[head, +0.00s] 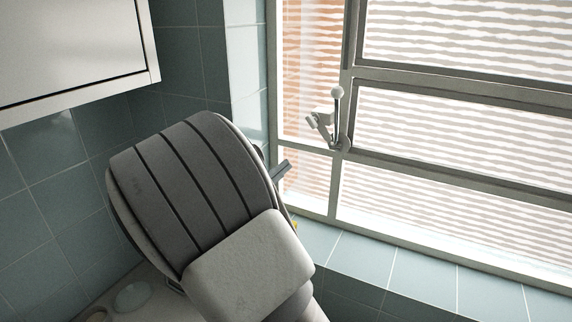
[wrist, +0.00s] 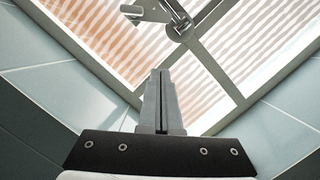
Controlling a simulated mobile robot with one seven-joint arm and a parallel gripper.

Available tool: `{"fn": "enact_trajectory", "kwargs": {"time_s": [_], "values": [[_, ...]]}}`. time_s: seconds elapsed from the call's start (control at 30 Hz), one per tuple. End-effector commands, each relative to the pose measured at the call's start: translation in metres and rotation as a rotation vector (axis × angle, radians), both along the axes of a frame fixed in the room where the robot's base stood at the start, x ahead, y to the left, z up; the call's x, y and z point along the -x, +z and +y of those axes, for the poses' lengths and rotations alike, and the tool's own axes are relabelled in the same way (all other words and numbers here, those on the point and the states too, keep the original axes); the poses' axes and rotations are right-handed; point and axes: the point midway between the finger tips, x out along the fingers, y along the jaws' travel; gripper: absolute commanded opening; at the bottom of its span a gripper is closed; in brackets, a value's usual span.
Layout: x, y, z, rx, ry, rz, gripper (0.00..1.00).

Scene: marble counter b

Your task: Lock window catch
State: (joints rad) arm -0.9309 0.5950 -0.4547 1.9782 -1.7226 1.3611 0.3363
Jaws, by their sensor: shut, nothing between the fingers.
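The window catch (head: 338,125) is a metal lever with a pale round knob at its top, mounted on the window's upright frame bar. In the head view its handle stands roughly upright. In the wrist view the catch (wrist: 178,22) is at the top, ahead of the fingertips. My gripper (wrist: 161,75) is shut and empty, its fingers pointing toward the window below the catch, apart from it. In the head view the fingertips (head: 284,168) show past my arm, lower left of the catch; the rest of the gripper is hidden.
The window frame (head: 420,166) has several slatted panes. A tiled sill (head: 410,280) runs below it. A white cabinet (head: 70,45) hangs at upper left. Round dishes (head: 132,294) sit on the counter at lower left. Open space lies in front of the panes.

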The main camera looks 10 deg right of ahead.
Motion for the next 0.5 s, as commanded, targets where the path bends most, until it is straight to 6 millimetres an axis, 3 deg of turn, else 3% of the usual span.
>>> {"fn": "enact_trajectory", "kwargs": {"time_s": [0.33,0.5], "values": [[-0.052,0.014,-0.054,0.002,-0.005,0.0,0.0],[-0.042,0.031,-0.069,-0.001,0.0,0.001,0.0]]}}
